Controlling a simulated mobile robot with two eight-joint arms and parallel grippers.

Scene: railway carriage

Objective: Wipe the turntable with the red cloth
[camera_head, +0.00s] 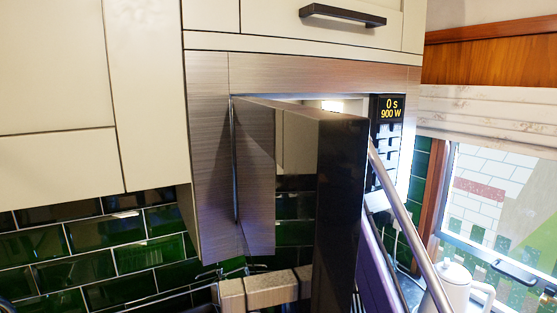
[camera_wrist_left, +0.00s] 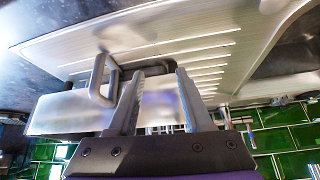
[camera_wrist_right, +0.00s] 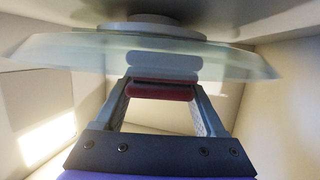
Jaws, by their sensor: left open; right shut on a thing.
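The turntable (camera_wrist_right: 70,52) is a clear glass plate inside the microwave, at the top of the right wrist view, with a pale round hub (camera_wrist_right: 152,27) beyond it. My right gripper (camera_wrist_right: 161,86) is shut on the red cloth (camera_wrist_right: 160,92), which is a small rolled shape between the fingers. The cloth is close to the glass and seems to mirror in it; I cannot tell whether they touch. In the head view the open microwave door (camera_head: 340,200) hides the right gripper, cloth and turntable. My left gripper (camera_wrist_left: 158,74) is open and empty near a metal drainer.
The microwave (camera_head: 385,150) has a lit panel at right and cabinets around it. Its inner walls (camera_wrist_right: 270,100) are close around the right gripper. A kettle (camera_head: 455,285) stands at lower right by the window. The ribbed drainer (camera_wrist_left: 215,45) and a metal handle (camera_wrist_left: 98,80) are near the left fingers.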

